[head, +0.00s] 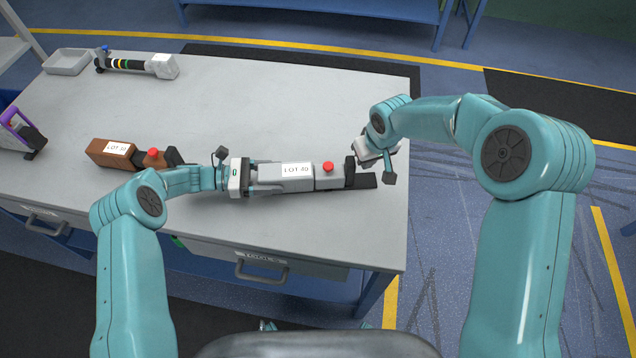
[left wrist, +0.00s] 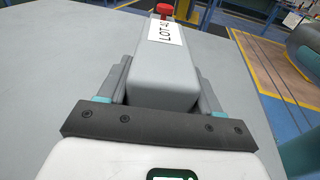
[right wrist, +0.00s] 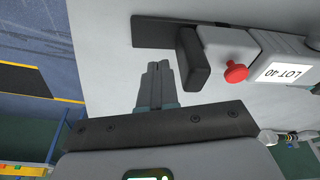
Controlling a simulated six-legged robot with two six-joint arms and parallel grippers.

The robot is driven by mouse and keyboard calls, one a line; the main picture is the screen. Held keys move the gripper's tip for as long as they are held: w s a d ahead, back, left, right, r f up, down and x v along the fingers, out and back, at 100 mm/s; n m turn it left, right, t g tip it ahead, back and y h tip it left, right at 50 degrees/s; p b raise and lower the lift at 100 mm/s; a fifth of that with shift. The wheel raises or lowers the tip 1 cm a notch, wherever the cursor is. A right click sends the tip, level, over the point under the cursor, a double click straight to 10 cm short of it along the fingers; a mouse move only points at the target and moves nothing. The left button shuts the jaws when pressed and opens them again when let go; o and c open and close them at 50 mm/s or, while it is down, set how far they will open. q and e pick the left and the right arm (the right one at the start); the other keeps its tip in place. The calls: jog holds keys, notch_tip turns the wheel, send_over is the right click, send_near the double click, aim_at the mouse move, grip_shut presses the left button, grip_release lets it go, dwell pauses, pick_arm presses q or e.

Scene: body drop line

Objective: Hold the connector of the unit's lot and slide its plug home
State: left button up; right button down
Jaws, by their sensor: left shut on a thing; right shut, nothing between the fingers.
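A grey connector (head: 285,172) with a white label reading LOT 40 lies along the table near its front edge. At its right end is a lighter grey plug (head: 328,182) with a red knob and a black end plate (head: 349,171); a thin seam shows between plug and body. My left gripper (head: 268,178) is shut on the connector's left end, its fingers along both sides, as the left wrist view (left wrist: 160,85) shows. My right gripper (head: 366,158) is shut and empty beside the black end plate. In the right wrist view its fingertips (right wrist: 158,68) are apart from the plate (right wrist: 192,62).
A brown connector (head: 110,153) with a LOT label, its number unclear, lies behind my left arm. A grey tray (head: 68,62) and a banded grey connector (head: 163,66) are at the back left. The table's middle is clear.

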pick_arm(q)
jog(key=shift+s+f, duration=0.1)
jog(key=shift+f, duration=0.2)
pick_arm(e)
jog(key=w+v, duration=0.1)
jog(key=v, duration=0.5)
jog(key=shift+w+a+r, duration=0.2)
jog(key=shift+r, duration=0.05)
pick_arm(q)
jog(key=o, duration=1.1)
jog(key=shift+c, duration=0.2)
jog(key=o, duration=0.4)
jog(key=shift+c, duration=0.2)
jog(key=shift+w, duration=0.2)
pick_arm(e)
jog(key=shift+w+f, duration=0.1)
jog(key=shift+w, duration=0.05)
pick_arm(q)
jog(key=shift+r, duration=0.15)
